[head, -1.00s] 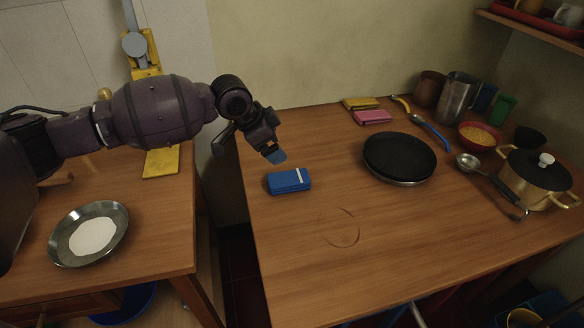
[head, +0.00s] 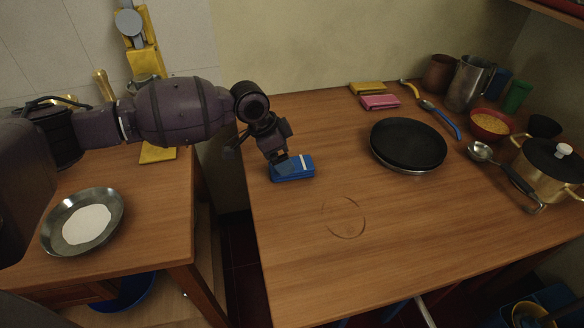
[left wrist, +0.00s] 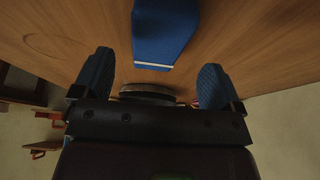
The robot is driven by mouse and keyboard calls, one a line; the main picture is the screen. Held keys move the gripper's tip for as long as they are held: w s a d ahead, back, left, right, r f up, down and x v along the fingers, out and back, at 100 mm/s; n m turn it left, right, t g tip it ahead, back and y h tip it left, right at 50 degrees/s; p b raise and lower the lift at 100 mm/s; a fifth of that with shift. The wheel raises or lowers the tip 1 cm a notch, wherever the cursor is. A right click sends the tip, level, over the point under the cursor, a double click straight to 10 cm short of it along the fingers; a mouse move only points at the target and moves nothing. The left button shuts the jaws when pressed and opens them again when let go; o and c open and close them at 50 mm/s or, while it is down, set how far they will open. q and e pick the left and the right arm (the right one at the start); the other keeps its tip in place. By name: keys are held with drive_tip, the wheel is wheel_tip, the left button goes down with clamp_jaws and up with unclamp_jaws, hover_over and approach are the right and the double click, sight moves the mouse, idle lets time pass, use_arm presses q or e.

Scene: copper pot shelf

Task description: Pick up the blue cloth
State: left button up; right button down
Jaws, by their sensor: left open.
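The blue cloth (head: 294,170) is a folded, flat block with a white stripe, lying near the left edge of the right-hand wooden table. It also shows in the left wrist view (left wrist: 165,30) at the top centre, with its white stripe facing the gripper. My left gripper (head: 284,165) is at the cloth and hides part of its left end. In the left wrist view the gripper (left wrist: 155,85) is open, with blue-padded fingers wide apart. The cloth lies ahead, between the finger lines, and nothing is held. My right gripper is not in view.
A black pan (head: 408,143) sits right of the cloth. Yellow (head: 367,88) and pink (head: 380,102) folded cloths lie behind. A ladle (head: 480,152), red bowl (head: 490,124) and pot (head: 548,168) stand farther right. The table front (head: 350,260) is clear.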

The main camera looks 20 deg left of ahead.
use_arm(q)
drive_tip(key=x, duration=0.2)
drive_tip(key=b+x, duration=0.1)
drive_tip(key=x, duration=0.1)
drive_tip(key=shift+s+f, duration=0.2)
drive_tip(key=shift+f, duration=0.15)
drive_tip(key=shift+c, duration=0.7)
drive_tip(key=c, duration=0.7)
drive_tip(key=shift+c, duration=0.8)
drive_tip(key=shift+r, duration=0.3)
